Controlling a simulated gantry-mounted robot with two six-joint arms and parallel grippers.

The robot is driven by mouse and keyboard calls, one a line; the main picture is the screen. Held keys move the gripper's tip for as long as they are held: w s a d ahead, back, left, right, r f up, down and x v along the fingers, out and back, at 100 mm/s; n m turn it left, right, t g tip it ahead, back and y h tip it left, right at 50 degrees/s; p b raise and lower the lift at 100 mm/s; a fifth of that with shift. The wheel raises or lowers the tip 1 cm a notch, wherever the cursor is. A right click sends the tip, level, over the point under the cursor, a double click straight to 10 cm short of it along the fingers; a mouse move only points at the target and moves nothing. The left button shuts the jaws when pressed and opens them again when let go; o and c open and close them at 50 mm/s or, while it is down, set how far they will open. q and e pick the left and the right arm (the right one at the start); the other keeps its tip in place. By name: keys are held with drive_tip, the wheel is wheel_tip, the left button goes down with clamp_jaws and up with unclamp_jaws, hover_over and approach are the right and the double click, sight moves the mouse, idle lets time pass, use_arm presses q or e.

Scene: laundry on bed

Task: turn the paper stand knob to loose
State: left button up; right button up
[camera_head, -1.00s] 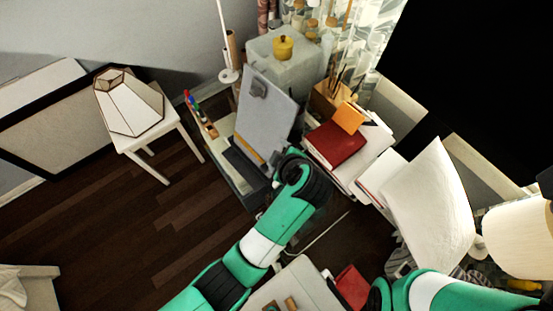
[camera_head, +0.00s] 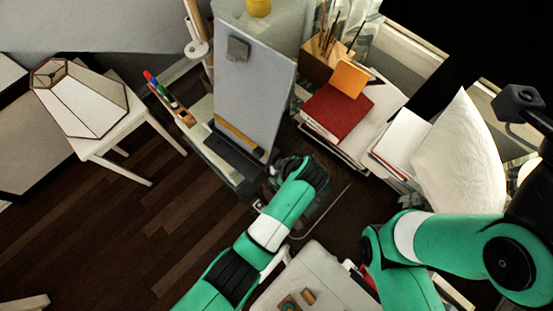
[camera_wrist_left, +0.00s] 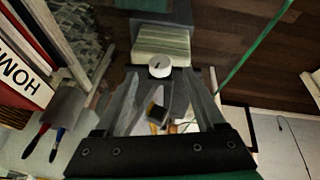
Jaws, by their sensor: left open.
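The paper stand (camera_head: 252,95) is a tall grey board with a dark clip and a dark base, upright beyond my left arm in the head view. In the left wrist view, a round white knob (camera_wrist_left: 159,66) with a dark mark shows in front of a pale ribbed block. My left gripper (camera_wrist_left: 160,76) is open, with its fingertips at either side of the knob in the picture; I cannot tell if they touch it. In the head view the wrist mostly hides this gripper, close to the stand's base. My right arm shows at the right, but its gripper is out of view.
Red book (camera_head: 338,111) and papers lie right of the stand. A tray with pens (camera_head: 179,112) is at its left. A lampshade (camera_head: 80,97) sits on a white stool. Books (camera_wrist_left: 22,62) and brushes (camera_wrist_left: 45,140) flank the gripper's left side. Dark floor is clear at left.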

use_arm(q)
drive_tip(key=b+x, duration=0.1)
drive_tip(key=x, duration=0.3)
drive_tip(key=shift+f, duration=0.1)
clamp_jaws()
